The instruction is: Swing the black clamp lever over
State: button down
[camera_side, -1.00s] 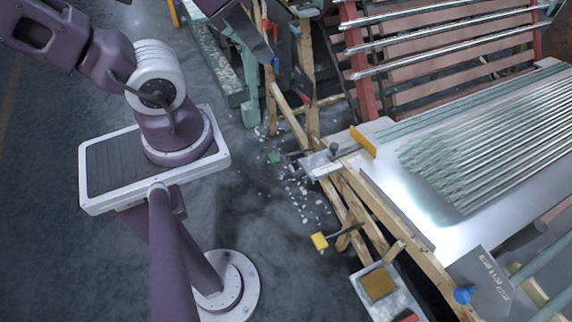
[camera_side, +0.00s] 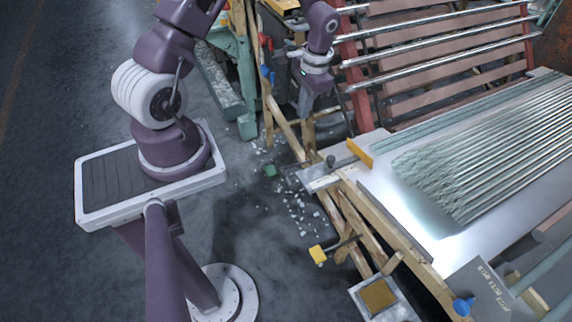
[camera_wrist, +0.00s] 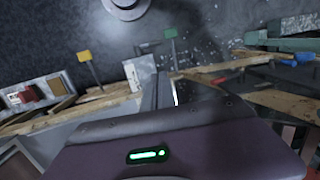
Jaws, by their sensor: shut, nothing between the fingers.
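I cannot single out the black clamp lever with certainty. A small dark knob (camera_side: 331,160) stands upright on the pale metal plate (camera_side: 318,182) at the near-left corner of the glass table in the side view. My gripper (camera_side: 304,112) hangs above and left of that knob, apart from it, by the wooden frame. Its fingers are small and dark there. In the wrist view my gripper (camera_wrist: 166,92) shows its narrow fingers past the purple housing, shut with nothing held. The housing hides what lies straight below it.
A yellow bracket (camera_side: 360,153) stands beside the knob. A yellow-ended dark rod (camera_side: 318,254) sticks out below, and a green-ended one (camera_side: 270,171) at the left. Glass tubes (camera_side: 490,150) cover the table. A red rack (camera_side: 440,60) stands behind. Open floor lies left.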

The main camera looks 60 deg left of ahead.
send_over(284, 171)
jog(key=w, duration=0.3)
notch_tip(284, 171, down, 8)
jog(key=shift+w+d+f+g+h, duration=0.1)
jog(key=shift+w+f+g+h, duration=0.1)
jog(key=shift+g+h, duration=0.2)
jog(key=s+f, duration=0.1)
jog(key=f, duration=0.3)
jog(key=s+f, duration=0.1)
jog(key=f, duration=0.8)
jog(key=shift+s+f, duration=0.35)
jog(key=shift+s, duration=0.05)
